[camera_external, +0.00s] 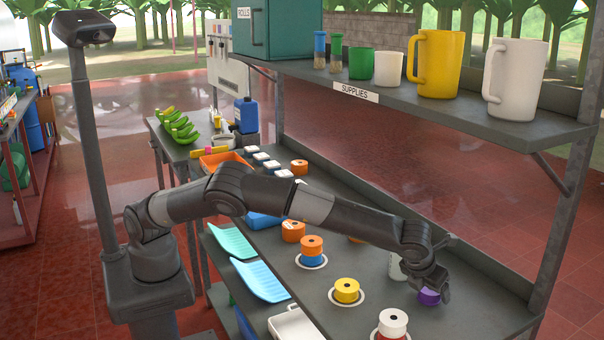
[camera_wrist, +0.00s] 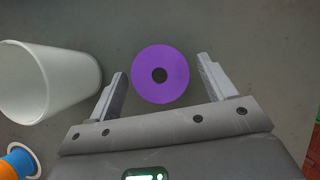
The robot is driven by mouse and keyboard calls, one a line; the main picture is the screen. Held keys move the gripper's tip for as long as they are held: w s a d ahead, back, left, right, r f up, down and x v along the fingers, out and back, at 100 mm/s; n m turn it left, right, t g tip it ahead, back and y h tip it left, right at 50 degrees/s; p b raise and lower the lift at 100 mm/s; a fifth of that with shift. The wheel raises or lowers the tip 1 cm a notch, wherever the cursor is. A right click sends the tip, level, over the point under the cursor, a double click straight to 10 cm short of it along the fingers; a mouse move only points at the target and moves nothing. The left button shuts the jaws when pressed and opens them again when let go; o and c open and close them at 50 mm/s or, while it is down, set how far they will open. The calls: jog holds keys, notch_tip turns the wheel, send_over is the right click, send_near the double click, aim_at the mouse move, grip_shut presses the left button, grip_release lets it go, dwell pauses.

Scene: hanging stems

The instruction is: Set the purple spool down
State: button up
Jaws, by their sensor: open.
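The purple spool (camera_wrist: 160,62) stands on the grey bench top, seen from above in the wrist view with its dark centre hole. In the external view the purple spool (camera_external: 429,297) shows just below my gripper (camera_external: 437,284), near the bench's right end. My gripper (camera_wrist: 163,82) is open in the wrist view, with one finger on each side of the spool. A gap shows between each finger and the spool. I cannot tell how far the fingertips are above the bench.
A white cup (camera_wrist: 50,80) stands close left of my gripper. Other spools stand on the bench on white rings: yellow (camera_external: 346,290), orange on blue (camera_external: 312,250), and white on red (camera_external: 392,322). The supplies shelf (camera_external: 400,92) with mugs overhangs behind.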

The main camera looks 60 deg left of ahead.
jog(key=shift+r, duration=0.1)
jog(key=v, duration=1.2)
jog(key=w+a+r+n+g, duration=0.1)
jog(key=a+r+n+g, duration=0.35)
jog(key=a, duration=1.15)
jog(key=a+r+n+t, duration=0.2)
jog(key=a+n, duration=0.6)
jog(key=a, duration=0.8)
jog(key=s+a+r+n+h, duration=0.25)
jog(key=s+a+n, duration=0.95)
jog(key=a, duration=0.6)
jog(key=s+a+n+t, duration=0.1)
jog(key=s+a+n, duration=0.3)
jog(key=s, duration=0.4)
jog(key=s+a+f+n+t+y, duration=0.1)
jog(key=s+a+n, duration=0.3)
jog(key=s, duration=0.4)
jog(key=shift+f+n, duration=0.2)
jog(key=shift+n, duration=0.45)
